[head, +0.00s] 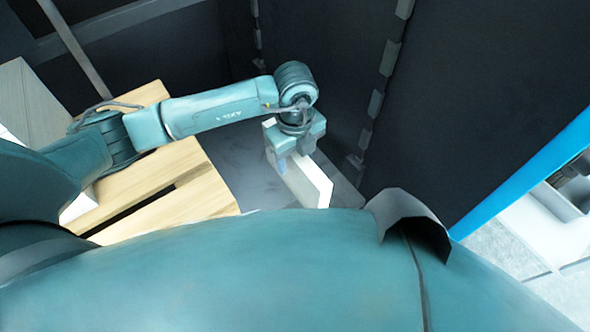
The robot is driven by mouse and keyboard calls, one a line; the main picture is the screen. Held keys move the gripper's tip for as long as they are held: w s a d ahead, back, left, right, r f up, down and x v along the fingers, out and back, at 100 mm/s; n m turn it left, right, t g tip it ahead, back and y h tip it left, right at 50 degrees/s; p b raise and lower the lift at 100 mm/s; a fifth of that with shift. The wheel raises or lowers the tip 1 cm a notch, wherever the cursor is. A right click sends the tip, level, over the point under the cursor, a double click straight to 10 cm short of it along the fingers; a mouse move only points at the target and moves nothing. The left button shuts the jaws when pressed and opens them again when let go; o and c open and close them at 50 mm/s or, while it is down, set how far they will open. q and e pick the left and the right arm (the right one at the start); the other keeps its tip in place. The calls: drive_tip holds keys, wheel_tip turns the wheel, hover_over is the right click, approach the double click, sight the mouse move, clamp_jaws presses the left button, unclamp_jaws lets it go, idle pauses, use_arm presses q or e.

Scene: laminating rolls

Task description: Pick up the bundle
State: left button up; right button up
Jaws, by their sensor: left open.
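A pale, slab-like block (318,184), which looks like the bundle, stands on edge on the dark floor near the middle of the view. My left gripper (283,160) is over its upper edge, pointing down. Its jaws are open, and the gripper hides part of the block's top. I cannot tell whether the fingers touch the block. The block's lower near part is hidden behind my own body. My right gripper is not in view.
A wooden pallet (205,188) with a dark gap between its boards lies at the left, below my left arm. Dark panels (335,60) stand close behind the block. A blue edge (530,170) runs along the right side.

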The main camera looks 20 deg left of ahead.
use_arm(q)
drive_tip(key=shift+f, duration=0.95)
clamp_jaws()
drive_tip(key=shift+r, duration=0.1)
